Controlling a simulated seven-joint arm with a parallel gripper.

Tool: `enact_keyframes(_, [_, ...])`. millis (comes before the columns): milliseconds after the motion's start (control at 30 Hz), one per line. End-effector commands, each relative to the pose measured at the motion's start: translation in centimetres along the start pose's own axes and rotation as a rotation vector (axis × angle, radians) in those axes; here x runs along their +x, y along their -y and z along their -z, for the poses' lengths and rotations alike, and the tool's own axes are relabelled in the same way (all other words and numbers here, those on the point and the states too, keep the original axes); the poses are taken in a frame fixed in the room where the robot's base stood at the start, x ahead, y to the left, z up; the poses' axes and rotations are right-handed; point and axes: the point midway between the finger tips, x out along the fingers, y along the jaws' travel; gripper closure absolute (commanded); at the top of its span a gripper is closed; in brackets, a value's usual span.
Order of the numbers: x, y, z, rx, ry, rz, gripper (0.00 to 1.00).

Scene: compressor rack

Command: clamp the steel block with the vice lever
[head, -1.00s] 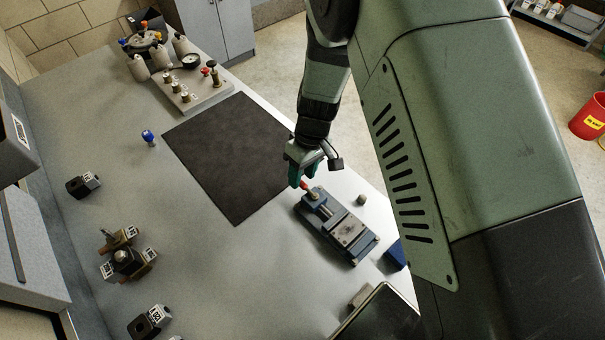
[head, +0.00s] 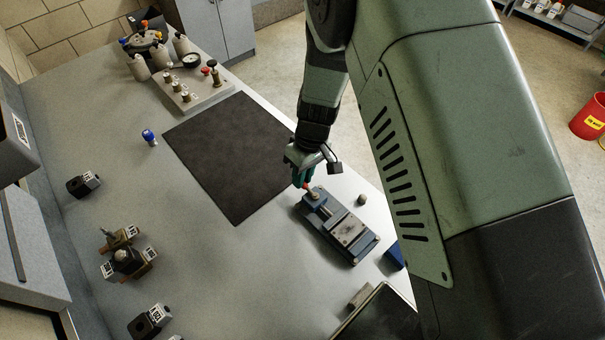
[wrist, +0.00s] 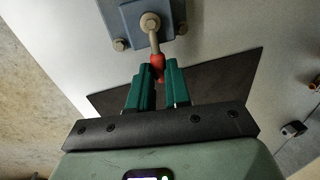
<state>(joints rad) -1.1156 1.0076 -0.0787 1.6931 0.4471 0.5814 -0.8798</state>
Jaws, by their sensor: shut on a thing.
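The blue vice (head: 333,232) sits on the bench near its right edge. A pale metal piece (head: 347,229) lies in its middle; I cannot tell whether this is the steel block or part of the vice. The lever (wrist: 153,38) pivots at the end of the vice nearest my arm and ends in a red knob (wrist: 157,64). My gripper (head: 303,181) is at this end, its green fingers shut on the red knob. The wrist view shows the knob between the fingertips (wrist: 157,72), with the lever running from it to the pivot bolt.
A dark mat (head: 232,158) lies left of the vice. A small grey cylinder (head: 361,200) stands right of it, and a blue object (head: 396,256) is beyond its lower right end. A small block (head: 360,296) lies nearer the bottom.

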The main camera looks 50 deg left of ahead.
Motion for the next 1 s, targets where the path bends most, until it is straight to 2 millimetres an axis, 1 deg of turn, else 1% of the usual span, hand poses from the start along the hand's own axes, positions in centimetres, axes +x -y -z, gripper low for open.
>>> enact_keyframes(167, [-0.1, -0.3, -0.1, 0.060, -0.012, 0.001, 1.00])
enact_keyframes(367, [-0.2, -1.0, -0.3, 0.196, -0.039, 0.001, 1.00])
enact_keyframes(767, [-0.6, -2.7, -1.1, 0.564, -0.112, 0.001, 1.00])
enact_keyframes(1000, [-0.7, -3.4, -2.0, 0.786, -0.154, 0.001, 1.00])
